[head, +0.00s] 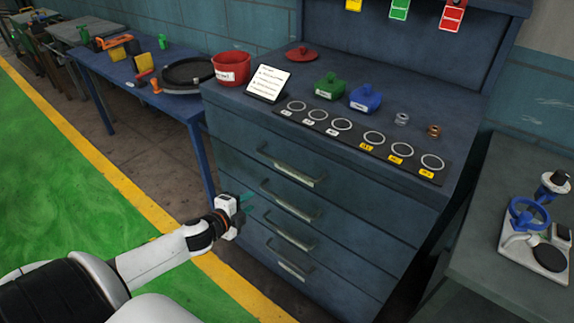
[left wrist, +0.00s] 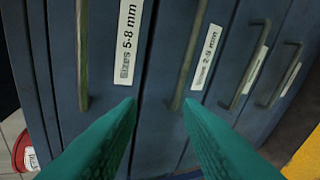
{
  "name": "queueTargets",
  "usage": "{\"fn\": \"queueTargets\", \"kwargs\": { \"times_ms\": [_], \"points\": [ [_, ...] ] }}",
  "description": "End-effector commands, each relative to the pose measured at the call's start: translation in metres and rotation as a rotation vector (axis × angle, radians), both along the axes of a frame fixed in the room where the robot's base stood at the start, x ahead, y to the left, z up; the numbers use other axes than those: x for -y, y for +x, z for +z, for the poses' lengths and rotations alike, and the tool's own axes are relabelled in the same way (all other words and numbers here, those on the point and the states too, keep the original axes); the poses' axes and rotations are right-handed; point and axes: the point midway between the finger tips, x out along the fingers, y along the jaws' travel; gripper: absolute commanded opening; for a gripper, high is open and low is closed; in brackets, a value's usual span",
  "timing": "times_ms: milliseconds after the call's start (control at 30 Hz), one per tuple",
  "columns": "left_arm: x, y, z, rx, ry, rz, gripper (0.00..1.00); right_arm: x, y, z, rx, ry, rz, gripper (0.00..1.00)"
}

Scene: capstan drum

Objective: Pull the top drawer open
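The top drawer (head: 240,140) of the dark blue cabinet is shut, with a horizontal metal bar handle (head: 290,165) on its front. In the left wrist view the view is turned sideways, and this handle (left wrist: 83,60) is the leftmost bar, beside a label reading "Sizes 5-8 mm". My left gripper (head: 246,203) is in front of the drawers, left of the handles, around second-drawer height. Its teal fingers (left wrist: 158,103) are apart with nothing between them. One fingertip appears near the second handle (left wrist: 190,55); contact cannot be told. My right gripper is not in view.
Lower drawers with similar handles (head: 290,201) are shut. The cabinet top holds a red bucket (head: 231,69), a card, green and blue blocks and a strip of rings. A blue table (head: 110,70) stands left, a grey bench (head: 500,240) right. Green floor is clear at left.

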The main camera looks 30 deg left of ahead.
Motion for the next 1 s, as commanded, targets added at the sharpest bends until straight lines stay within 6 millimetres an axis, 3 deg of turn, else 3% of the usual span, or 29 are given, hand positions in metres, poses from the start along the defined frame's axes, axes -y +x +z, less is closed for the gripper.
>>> {"fn": "queueTargets", "kwargs": {
  "times_ms": [33, 100, 233, 467, 1000],
  "points": [
    [0.011, 0.008, 0.031, 0.05, 0.052, -0.059, 0.33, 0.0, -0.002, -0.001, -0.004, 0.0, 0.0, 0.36],
    [0.023, 0.013, 0.061, 0.101, 0.104, -0.116, 0.33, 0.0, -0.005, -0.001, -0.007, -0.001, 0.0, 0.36],
    [0.036, 0.018, 0.088, 0.149, 0.151, -0.167, 0.33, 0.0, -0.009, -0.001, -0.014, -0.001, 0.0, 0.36],
    [0.039, 0.039, 0.088, 0.157, 0.155, -0.171, 0.33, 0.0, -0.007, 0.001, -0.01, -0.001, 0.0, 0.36],
    [0.045, 0.122, 0.07, 0.155, 0.153, -0.169, 0.33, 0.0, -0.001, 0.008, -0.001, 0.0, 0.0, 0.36]
  ]
}}
